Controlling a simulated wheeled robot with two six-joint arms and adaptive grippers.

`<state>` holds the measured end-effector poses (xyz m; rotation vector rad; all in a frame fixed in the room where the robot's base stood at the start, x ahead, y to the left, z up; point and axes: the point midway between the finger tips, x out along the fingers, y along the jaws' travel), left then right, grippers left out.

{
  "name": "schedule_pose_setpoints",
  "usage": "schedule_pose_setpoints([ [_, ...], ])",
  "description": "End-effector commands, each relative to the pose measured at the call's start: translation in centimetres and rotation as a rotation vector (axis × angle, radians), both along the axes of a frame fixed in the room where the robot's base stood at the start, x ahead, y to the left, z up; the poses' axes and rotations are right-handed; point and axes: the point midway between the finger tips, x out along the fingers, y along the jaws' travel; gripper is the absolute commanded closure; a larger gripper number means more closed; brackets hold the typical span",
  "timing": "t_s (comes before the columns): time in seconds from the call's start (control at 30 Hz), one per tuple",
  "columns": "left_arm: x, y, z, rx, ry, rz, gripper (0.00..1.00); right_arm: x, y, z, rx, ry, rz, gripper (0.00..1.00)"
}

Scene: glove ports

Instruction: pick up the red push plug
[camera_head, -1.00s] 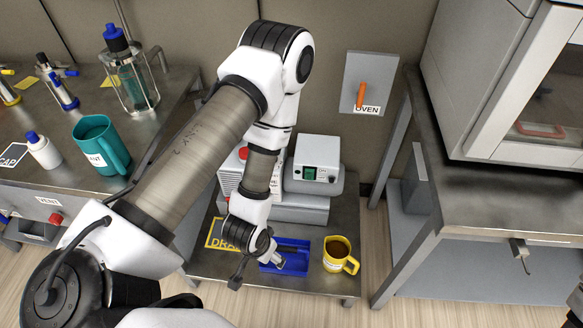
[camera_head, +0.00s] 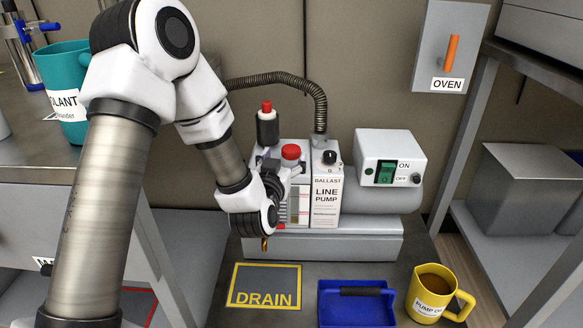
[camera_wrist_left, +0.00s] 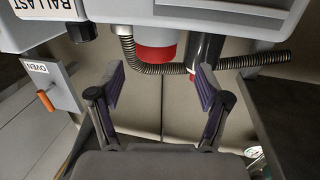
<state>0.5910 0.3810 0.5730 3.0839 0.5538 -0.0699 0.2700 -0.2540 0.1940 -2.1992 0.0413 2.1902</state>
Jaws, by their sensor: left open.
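A round red cap (camera_head: 290,152), which looks like the push plug, sits on top of the line pump (camera_head: 327,195). It also shows in the left wrist view (camera_wrist_left: 155,54), above and between the fingertips. My left gripper (camera_wrist_left: 160,82) is open, with nothing between its fingers. In the head view the left gripper (camera_head: 276,186) is at the pump's left front, just below the red cap, largely hidden by its own wrist. A gap seems to remain between fingers and cap. My right gripper is not in view.
A black cylinder with a red top (camera_head: 267,122) stands behind the cap, and a ribbed hose (camera_head: 318,105) rises beside it. A switch box (camera_head: 388,158) is to the right. A blue tray (camera_head: 355,310), yellow mug (camera_head: 434,292) and DRAIN mat (camera_head: 263,288) lie in front.

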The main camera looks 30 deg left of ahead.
Motion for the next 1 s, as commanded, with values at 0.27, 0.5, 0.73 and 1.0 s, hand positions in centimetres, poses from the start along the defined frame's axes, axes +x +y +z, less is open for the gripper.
schedule_pose_setpoints([
  [0.27, 4.5, 1.1, -0.6, -0.001, 0.000, 0.000, 0.23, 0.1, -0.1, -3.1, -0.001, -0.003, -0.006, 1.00],
  [0.5, 5.2, 1.3, -0.3, -0.001, 0.004, -0.002, 0.23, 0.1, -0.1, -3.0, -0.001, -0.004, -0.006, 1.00],
  [0.73, 5.2, 1.3, -0.4, -0.001, 0.005, -0.002, 0.87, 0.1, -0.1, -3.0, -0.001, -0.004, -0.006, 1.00],
  [1.0, 5.1, 1.3, -0.4, -0.001, 0.005, -0.002, 0.87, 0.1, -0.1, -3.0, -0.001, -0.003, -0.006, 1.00],
])
